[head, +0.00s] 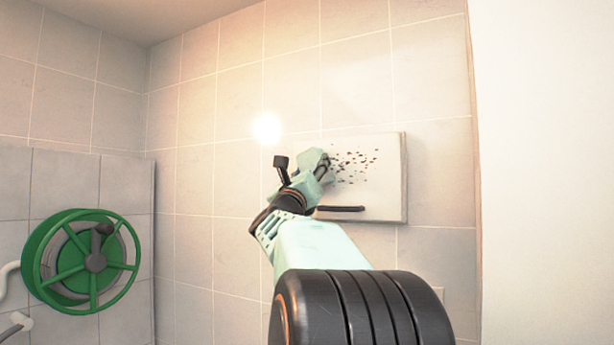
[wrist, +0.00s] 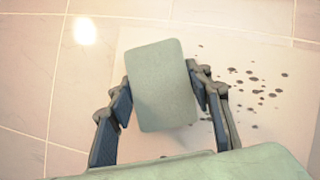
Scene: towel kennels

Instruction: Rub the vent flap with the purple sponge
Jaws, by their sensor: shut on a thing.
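The vent flap (head: 388,190) is a pale flat panel on the tiled wall, with a dark bar handle (head: 340,208) low on it. Dark specks (head: 358,165) are scattered over its upper left and middle. My gripper (head: 322,168) is at the flap's left part, partly hiding it. In the wrist view, my gripper's two fingers are shut on a block-shaped sponge (wrist: 162,85), which looks grey-green there, not purple. The flap (wrist: 275,125) lies behind and to the right of it, with specks right of the sponge. I cannot tell whether the sponge touches the flap.
A green hose reel (head: 85,260) is on the lower left wall, with a white pipe beside it. A plain white wall edge (head: 540,170) stands at the right. The tiled wall around the flap is mostly bare.

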